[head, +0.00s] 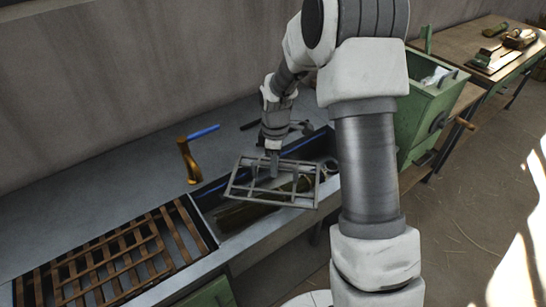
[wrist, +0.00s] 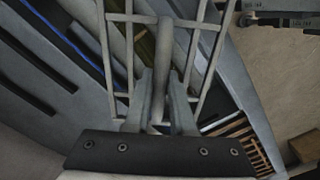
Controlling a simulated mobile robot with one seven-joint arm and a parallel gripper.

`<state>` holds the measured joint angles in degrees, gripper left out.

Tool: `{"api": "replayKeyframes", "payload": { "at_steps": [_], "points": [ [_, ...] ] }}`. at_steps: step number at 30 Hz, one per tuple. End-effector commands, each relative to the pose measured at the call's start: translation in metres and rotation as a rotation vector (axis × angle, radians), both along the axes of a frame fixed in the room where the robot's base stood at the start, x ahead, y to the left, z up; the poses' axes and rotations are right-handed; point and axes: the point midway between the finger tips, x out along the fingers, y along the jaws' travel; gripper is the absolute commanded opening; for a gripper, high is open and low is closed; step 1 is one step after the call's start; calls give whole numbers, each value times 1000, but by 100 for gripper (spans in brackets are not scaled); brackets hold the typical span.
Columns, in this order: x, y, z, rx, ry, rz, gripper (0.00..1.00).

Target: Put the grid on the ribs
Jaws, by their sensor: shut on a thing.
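My gripper (head: 273,172) is shut on a grey metal grid (head: 303,190), a rectangular frame with crossbars. It holds the grid slightly tilted above a long open trough (head: 232,238) in the bench. In the wrist view the jaws (wrist: 160,112) close on a bar of the grid (wrist: 116,58), which extends beyond them. Rusty brown ribs (head: 185,228) lie in the bench opening at lower left, with crossed brown slats over part of them. The ribs also show in the wrist view (wrist: 236,130) at lower right. The grid is apart from the ribs, to their right.
Long items lie inside the trough under the grid. A green bin (head: 428,105) stands at right. A wooden table (head: 460,42) with items is farther back.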

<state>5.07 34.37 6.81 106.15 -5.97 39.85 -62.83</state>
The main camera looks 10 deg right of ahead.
Motion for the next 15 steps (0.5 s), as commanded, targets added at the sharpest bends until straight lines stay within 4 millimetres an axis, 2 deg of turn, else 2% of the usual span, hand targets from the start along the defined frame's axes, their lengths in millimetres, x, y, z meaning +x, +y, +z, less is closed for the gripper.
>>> {"api": "replayKeyframes", "payload": {
  "at_steps": [15],
  "points": [
    [-39, -2, 2, 0, -2, -815, 0]
  ]
}}
